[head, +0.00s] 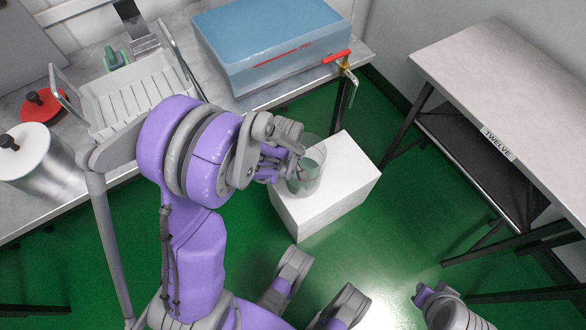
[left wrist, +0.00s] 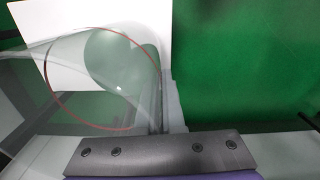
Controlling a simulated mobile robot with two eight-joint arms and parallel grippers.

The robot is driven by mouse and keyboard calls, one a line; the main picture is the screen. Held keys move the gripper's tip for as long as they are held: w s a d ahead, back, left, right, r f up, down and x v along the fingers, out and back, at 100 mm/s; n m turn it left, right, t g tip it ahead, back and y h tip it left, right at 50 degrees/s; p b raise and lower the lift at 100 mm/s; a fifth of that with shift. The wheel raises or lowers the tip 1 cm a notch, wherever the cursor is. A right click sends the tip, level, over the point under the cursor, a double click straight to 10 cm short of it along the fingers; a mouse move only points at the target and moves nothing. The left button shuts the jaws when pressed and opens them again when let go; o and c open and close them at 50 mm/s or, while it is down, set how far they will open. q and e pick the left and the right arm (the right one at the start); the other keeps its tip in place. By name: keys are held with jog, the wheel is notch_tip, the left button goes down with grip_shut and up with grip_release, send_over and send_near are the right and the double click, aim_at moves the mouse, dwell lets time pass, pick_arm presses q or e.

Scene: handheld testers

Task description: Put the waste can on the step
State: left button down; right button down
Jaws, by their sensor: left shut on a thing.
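The waste can (head: 309,176) is a clear, see-through cylinder with a greenish tint. My left gripper (head: 283,160) is shut on its near-left side. The step (head: 330,200) is a white block on the green floor, and the can overlaps its top in the head view. I cannot tell whether the can touches it. In the left wrist view the can (left wrist: 105,85) shows a thin red rim, with the white step (left wrist: 120,18) behind it. A grey part of mine, perhaps my right gripper (head: 428,297), shows at the bottom right; its fingers are unclear.
A grey counter (head: 255,110) at the back left holds a blue box (head: 270,45), a white dish rack (head: 130,95) and a metal canister (head: 35,165). A red-handled tap (head: 337,57) juts from the box. A table (head: 500,65) stands right. Green floor is clear right of the step.

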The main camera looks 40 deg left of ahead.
pick_arm(q)
jog(key=shift+f+b, duration=0.7)
jog(key=shift+f, duration=1.8)
jog(key=shift+f, duration=0.15)
jog(key=c, duration=1)
grip_release()
jog(key=shift+s, duration=0.1)
jog(key=shift+c, duration=0.2)
